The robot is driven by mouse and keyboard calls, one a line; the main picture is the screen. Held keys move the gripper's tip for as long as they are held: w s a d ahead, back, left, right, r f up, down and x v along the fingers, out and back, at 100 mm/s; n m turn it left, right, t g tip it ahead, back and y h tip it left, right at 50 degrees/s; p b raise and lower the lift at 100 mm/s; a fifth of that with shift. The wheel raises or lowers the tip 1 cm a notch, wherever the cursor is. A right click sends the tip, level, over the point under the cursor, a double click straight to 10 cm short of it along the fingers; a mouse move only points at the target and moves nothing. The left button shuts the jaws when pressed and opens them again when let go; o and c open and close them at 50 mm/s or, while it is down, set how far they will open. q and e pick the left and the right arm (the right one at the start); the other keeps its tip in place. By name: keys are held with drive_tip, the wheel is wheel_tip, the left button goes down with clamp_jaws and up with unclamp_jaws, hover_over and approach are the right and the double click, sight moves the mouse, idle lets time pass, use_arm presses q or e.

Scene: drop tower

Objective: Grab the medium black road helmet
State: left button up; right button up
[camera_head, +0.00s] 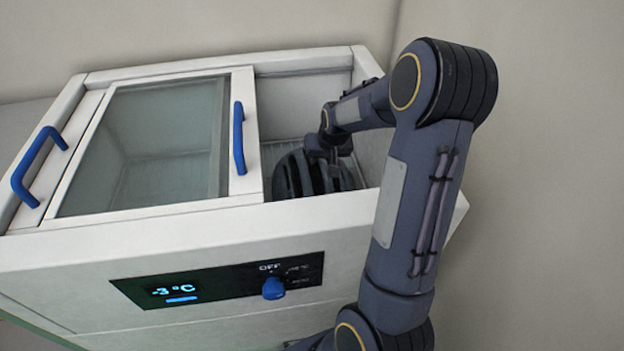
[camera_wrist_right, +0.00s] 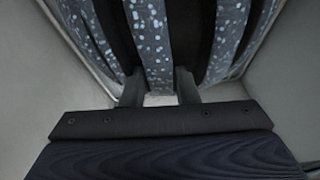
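A dark, ribbed road helmet (camera_head: 291,177) sits inside the open right part of a white chest freezer (camera_head: 200,240). In the right wrist view the helmet (camera_wrist_right: 153,40) shows as dark grey, light-speckled ribs with black gaps between them. My right gripper (camera_head: 322,150) reaches down into the freezer onto the helmet's upper part. In the wrist view its two fingers (camera_wrist_right: 160,90) sit either side of the middle rib, close against it, and look shut on it. The helmet's lower part is hidden by the freezer's front wall. My left gripper is not in view.
A sliding glass lid (camera_head: 150,145) with a blue handle (camera_head: 239,138) covers the freezer's left part. Another blue handle (camera_head: 38,167) is at far left. The freezer walls stand close around the helmet. A blue knob (camera_head: 273,288) is on the front panel.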

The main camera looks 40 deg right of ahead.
clamp_jaws()
drive_tip(key=shift+r, duration=0.1)
